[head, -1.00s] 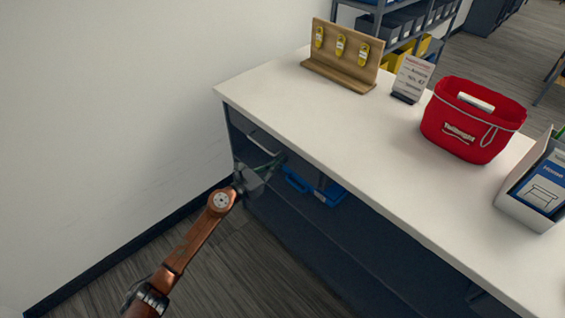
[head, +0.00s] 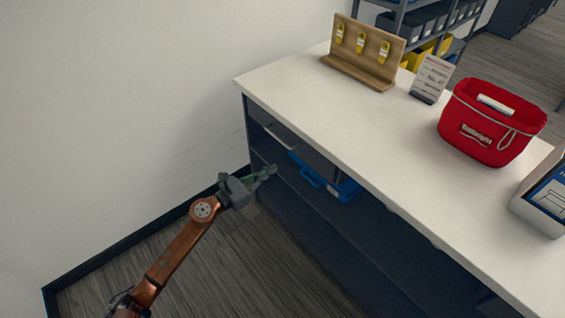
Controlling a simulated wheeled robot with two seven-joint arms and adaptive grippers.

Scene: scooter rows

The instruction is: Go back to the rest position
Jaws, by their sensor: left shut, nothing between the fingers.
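My left arm comes in from the lower left, copper-coloured with a grey wrist. My left gripper (head: 266,173) is shut and empty. It is in front of the open shelf side of the counter (head: 310,88), below the white top and near its left end. A blue case (head: 308,172) lies inside the shelf, just right of the gripper in the picture. I cannot tell whether the fingers touch anything there. My right gripper is not in view.
On the counter top stand a wooden board (head: 347,69) with yellow tags, a small sign (head: 432,77), a red basket (head: 485,125) and a white box (head: 537,217). A wall (head: 110,110) rises at left. The floor (head: 215,275) below the arm is clear.

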